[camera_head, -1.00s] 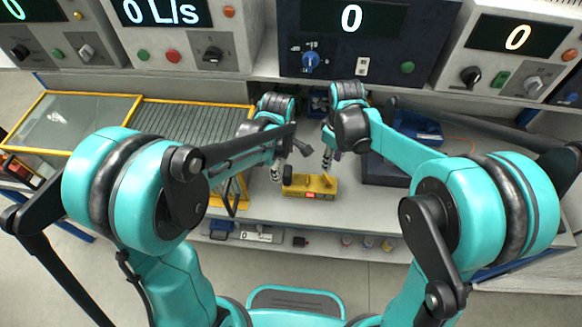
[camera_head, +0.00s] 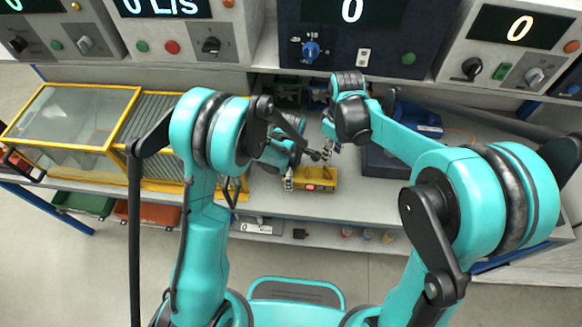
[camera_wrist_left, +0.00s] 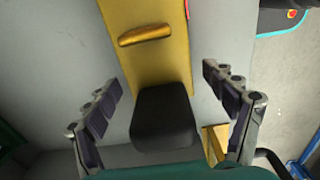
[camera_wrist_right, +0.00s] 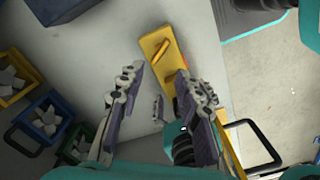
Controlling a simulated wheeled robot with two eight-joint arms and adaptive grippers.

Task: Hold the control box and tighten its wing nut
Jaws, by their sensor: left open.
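The yellow control box (camera_head: 320,179) lies on the grey bench with a red display on its front. In the left wrist view, a black block (camera_wrist_left: 163,122) stands at the box's near end. A yellow wing nut (camera_wrist_left: 145,36) sits farther along its top; it also shows in the right wrist view (camera_wrist_right: 131,53). My left gripper (camera_wrist_left: 162,80) is open, one finger on each side of the black block, with gaps visible. My right gripper (camera_wrist_right: 160,72) is open and empty above the box; the wing nut appears beyond its fingertips. In the head view the right gripper (camera_head: 328,157) partly hides the box top.
A dark blue case (camera_head: 385,164) lies right of the box. Small coloured bins (camera_wrist_right: 42,115) with parts stand behind. A yellow-framed glass case (camera_head: 80,115) is at the left. The bench's front edge is close to the box. Both grippers are close together.

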